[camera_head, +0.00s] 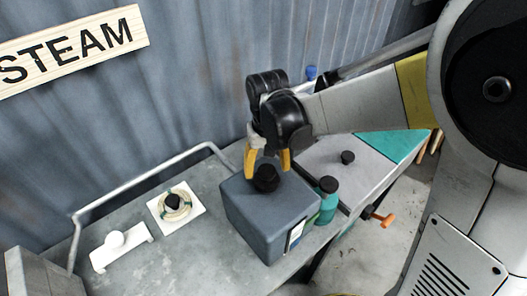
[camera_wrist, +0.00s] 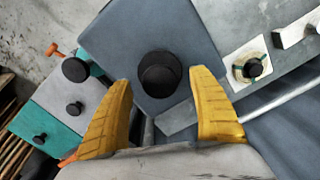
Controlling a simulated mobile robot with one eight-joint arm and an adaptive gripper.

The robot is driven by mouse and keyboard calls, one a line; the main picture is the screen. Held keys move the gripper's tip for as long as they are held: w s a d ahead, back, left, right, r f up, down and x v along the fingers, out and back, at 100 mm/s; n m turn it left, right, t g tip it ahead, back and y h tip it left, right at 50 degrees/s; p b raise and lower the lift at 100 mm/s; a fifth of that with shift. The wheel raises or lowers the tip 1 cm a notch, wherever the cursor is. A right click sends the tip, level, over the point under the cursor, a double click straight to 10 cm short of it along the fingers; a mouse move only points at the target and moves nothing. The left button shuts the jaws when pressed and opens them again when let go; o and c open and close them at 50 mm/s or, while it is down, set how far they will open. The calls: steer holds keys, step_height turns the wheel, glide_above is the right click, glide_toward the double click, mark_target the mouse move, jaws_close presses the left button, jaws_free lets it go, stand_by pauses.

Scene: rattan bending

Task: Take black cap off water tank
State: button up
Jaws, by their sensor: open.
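The water tank is a dark blue-grey box (camera_head: 262,222) on the bench, and its top also shows in the wrist view (camera_wrist: 190,35). The black cap (camera_head: 265,178) sits upright on top of the tank. In the wrist view the cap (camera_wrist: 159,73) is a round black cylinder just beyond the fingertips and between their lines. My gripper (camera_head: 268,160) has yellow fingers, spread apart above and around the cap in the head view. In the wrist view the fingers (camera_wrist: 163,82) are open with nothing between them. I cannot tell whether a finger touches the cap.
A teal bottle with a black lid (camera_head: 327,200) stands close right of the tank. A white plate with a coil (camera_head: 176,208) and a white bracket (camera_head: 119,248) lie left on the grey bench (camera_head: 185,265). A metal rail (camera_head: 150,180) runs along the back. An orange handle (camera_head: 383,218) sticks out right.

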step_height(320, 180, down, 2)
steer(key=shift+w+f, duration=0.1)
steer(key=c, duration=1.3)
steer(key=shift+r, duration=0.2)
